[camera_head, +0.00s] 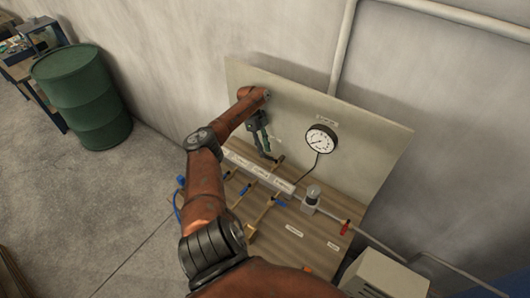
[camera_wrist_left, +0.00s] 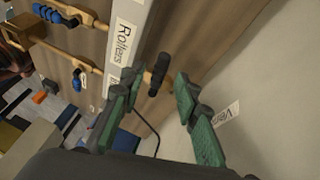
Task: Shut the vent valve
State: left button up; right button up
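In the left wrist view, a brass valve stem with a black handle (camera_wrist_left: 158,75) sticks out past the white rail. It lies in the gap between the green-padded fingers of my left gripper (camera_wrist_left: 161,86), which are apart, with space visible on both sides. A label starting "Ven" (camera_wrist_left: 226,112) is on the pale back panel to the right. In the head view my left gripper (camera_head: 266,150) points down in front of the back panel, close to the far end of a brass valve pipe (camera_head: 277,163). The gripper partly hides that spot. My right gripper is not in view.
A round gauge (camera_head: 320,139) is on the back panel (camera_head: 375,140). A white labelled rail (camera_head: 240,161) crosses the wooden board, with several brass pipes and a red-handled valve (camera_head: 345,227). A blue handle (camera_wrist_left: 48,14) shows in the wrist view. A green drum (camera_head: 85,95) stands at left.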

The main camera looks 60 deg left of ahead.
pick_arm(q)
jog(key=v, duration=0.6)
jog(key=shift+c, duration=0.4)
